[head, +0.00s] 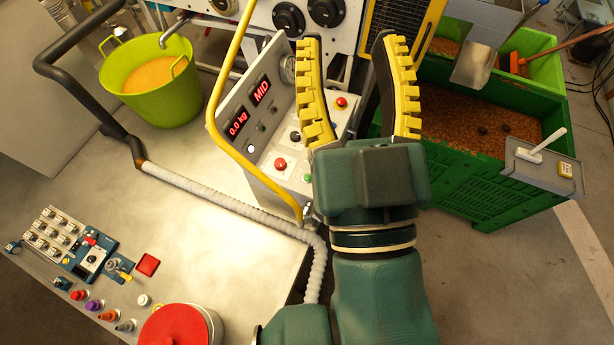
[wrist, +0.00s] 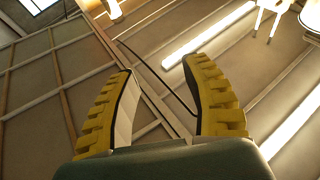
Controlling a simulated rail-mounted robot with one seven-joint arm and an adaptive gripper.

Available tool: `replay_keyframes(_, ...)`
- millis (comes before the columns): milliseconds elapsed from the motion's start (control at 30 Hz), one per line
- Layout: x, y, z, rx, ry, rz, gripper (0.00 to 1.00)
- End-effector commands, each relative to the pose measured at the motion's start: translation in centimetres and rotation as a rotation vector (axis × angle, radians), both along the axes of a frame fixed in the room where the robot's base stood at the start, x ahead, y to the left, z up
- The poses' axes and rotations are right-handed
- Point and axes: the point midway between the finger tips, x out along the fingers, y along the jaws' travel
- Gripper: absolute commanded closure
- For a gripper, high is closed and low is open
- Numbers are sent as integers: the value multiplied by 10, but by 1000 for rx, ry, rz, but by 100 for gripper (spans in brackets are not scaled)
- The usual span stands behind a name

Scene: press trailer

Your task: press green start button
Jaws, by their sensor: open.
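The green start button (head: 307,178) is small and round. It sits low on the sloped grey control panel (head: 268,152), close to the left side of my gripper's wrist in the head view. A red button (head: 280,164) lies to its left on the same panel. My gripper (head: 347,42) is open and empty, its two yellow ribbed fingers spread and pointing up in the picture. It partly covers the right side of the panel. The wrist view also shows my gripper (wrist: 160,64), with only ceiling and lights beyond the fingers.
A yellow guard rail (head: 217,105) curves around the panel's left side. A white ribbed hose (head: 215,205) crosses the table. A green crate (head: 475,190) stands right, a lime bucket (head: 160,100) left.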

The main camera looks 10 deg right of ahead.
Motion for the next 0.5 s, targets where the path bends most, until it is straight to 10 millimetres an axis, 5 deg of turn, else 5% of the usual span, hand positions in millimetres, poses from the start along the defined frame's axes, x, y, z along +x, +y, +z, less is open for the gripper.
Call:
replay_keyframes(33, 0, 0, 0, 0, 0, 0, 55)
replay_keyframes(267, 0, 0, 0, 0, 0, 0, 99)
replay_keyframes(500, 0, 0, 0, 0, 0, 0, 100)
